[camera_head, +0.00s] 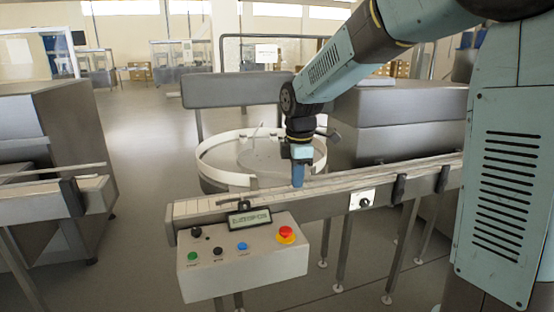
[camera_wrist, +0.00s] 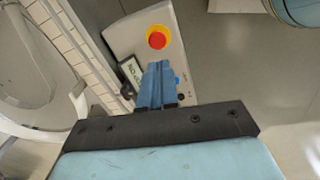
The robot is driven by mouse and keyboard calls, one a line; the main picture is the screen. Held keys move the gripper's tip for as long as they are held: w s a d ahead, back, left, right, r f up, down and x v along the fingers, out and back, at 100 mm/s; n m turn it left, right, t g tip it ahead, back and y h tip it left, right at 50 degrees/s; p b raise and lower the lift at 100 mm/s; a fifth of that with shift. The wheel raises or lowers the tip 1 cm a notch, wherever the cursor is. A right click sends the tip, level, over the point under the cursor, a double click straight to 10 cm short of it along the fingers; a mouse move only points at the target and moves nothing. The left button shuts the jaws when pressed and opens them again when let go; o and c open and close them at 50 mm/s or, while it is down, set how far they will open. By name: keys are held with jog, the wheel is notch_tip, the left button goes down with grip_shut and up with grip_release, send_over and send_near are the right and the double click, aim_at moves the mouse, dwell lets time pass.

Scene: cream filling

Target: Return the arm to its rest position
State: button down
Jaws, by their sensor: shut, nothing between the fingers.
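My arm reaches across the head view from the upper right and bends down at its wrist. My gripper (camera_head: 297,183) points downward near the conveyor (camera_head: 350,184), just behind the control box (camera_head: 241,262). In the wrist view my gripper (camera_wrist: 158,68) shows as two blue fingers pressed together, with nothing between them. The fingers cover part of the control box (camera_wrist: 128,38) below. Whether the fingertips touch anything cannot be told.
The control box has a red emergency button (camera_head: 285,235), a blue button (camera_head: 242,246), a green button (camera_head: 192,266) and a small display (camera_head: 249,217). A round white-rimmed table (camera_head: 215,172) stands behind the conveyor. A metal machine (camera_head: 55,125) is at left. Open floor (camera_head: 145,125) lies between.

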jog(key=s+d+r+m+t, duration=0.2)
jog(key=s+d+r+m, duration=0.1)
jog(key=s+d+m, duration=0.5)
jog(key=s+d+r+m+t, duration=0.2)
jog(key=s+d+r+m, duration=0.2)
jog(key=s+d+m, duration=0.4)
jog(key=s+m, duration=0.3)
jog(key=s, duration=0.4)
jog(key=shift+s+d+r+t, duration=0.15)
jog(key=shift+s+d+t, duration=0.15)
jog(key=shift+t, duration=0.1)
jog(key=shift+a, duration=0.1)
dwell(0.6)
